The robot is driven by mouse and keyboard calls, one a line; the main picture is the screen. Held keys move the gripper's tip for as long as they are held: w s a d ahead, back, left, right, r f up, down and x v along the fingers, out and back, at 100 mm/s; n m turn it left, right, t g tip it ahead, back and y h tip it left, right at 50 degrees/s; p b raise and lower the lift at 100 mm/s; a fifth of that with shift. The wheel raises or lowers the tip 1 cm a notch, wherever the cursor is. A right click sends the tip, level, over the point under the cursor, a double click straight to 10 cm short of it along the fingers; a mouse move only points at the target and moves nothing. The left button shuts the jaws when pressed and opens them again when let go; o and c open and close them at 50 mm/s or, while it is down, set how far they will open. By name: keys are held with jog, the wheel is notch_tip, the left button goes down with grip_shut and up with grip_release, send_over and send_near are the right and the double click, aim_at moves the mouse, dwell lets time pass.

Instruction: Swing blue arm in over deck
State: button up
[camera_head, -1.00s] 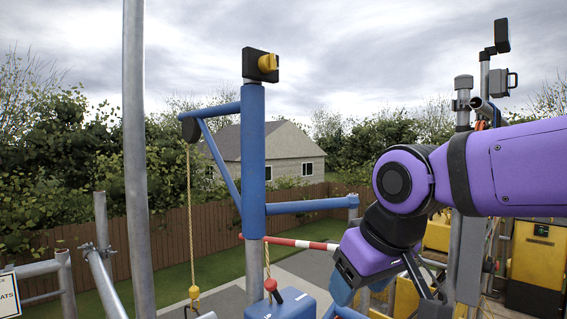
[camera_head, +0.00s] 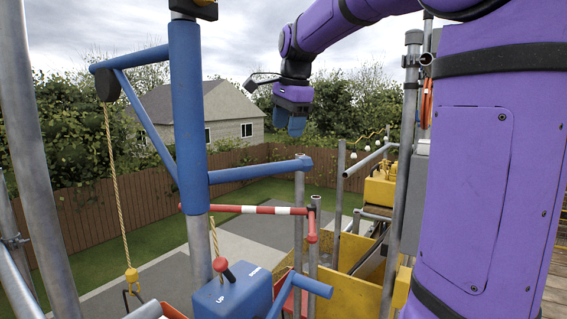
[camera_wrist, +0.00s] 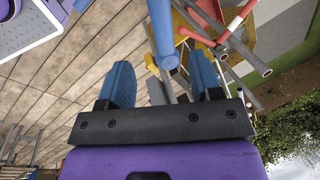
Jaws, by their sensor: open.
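The blue hoist has an upright post (camera_head: 188,110), a jib arm (camera_head: 140,57) reaching out to the left with a rope, and a push bar (camera_head: 258,171) reaching out to the right. My gripper (camera_head: 290,125) points down, above and near the free end of the push bar, with a gap between them. In the wrist view, my blue fingers (camera_wrist: 162,78) are apart and empty. The end of the push bar (camera_wrist: 162,35) shows between them, beyond the tips. A yellow hook (camera_head: 131,276) hangs on the rope, over the ground outside.
A red and white barrier bar (camera_head: 270,210) runs just below the push bar. Scaffold poles (camera_head: 299,220) stand close by. A blue winch box (camera_head: 232,295) with a red-knobbed lever is at the post's foot. Wooden deck boards (camera_wrist: 60,80) show in the wrist view.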

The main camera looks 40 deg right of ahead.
aim_at(283, 162)
jog(key=x, duration=1)
jog(key=shift+w+d+f, duration=0.2)
jog(key=shift+f, duration=0.15)
grip_shut()
